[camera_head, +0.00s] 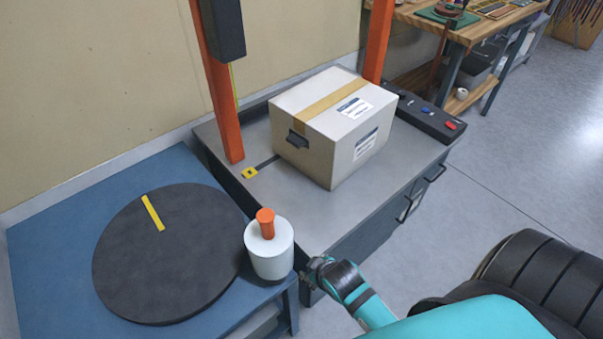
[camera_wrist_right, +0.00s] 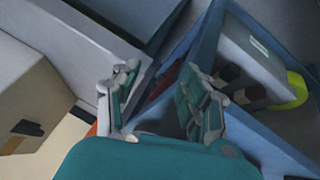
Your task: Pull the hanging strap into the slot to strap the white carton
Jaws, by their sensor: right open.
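The white carton (camera_head: 345,135) sits closed on a grey-topped cabinet (camera_head: 235,135), with tan tape along its top, labels and a dark handle. A thin yellowish strip (camera_head: 234,80) runs down beside the left orange post; I cannot tell for sure that it is the hanging strap. A yellow square (camera_head: 249,173) with a dark centre, perhaps the slot, lies on the cabinet top left of the carton. A dark strip runs from it to the carton. My right gripper (camera_wrist_right: 163,100) is open and empty, low in front of the cabinet. My left gripper is out of view.
Orange posts (camera_head: 377,40) flank the carton; a dark box (camera_head: 221,28) is on the left one. A button panel (camera_head: 430,119) is at the right. A blue table (camera_head: 45,225) holds a black disc (camera_head: 165,265) and a white, orange-topped container (camera_head: 270,255).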

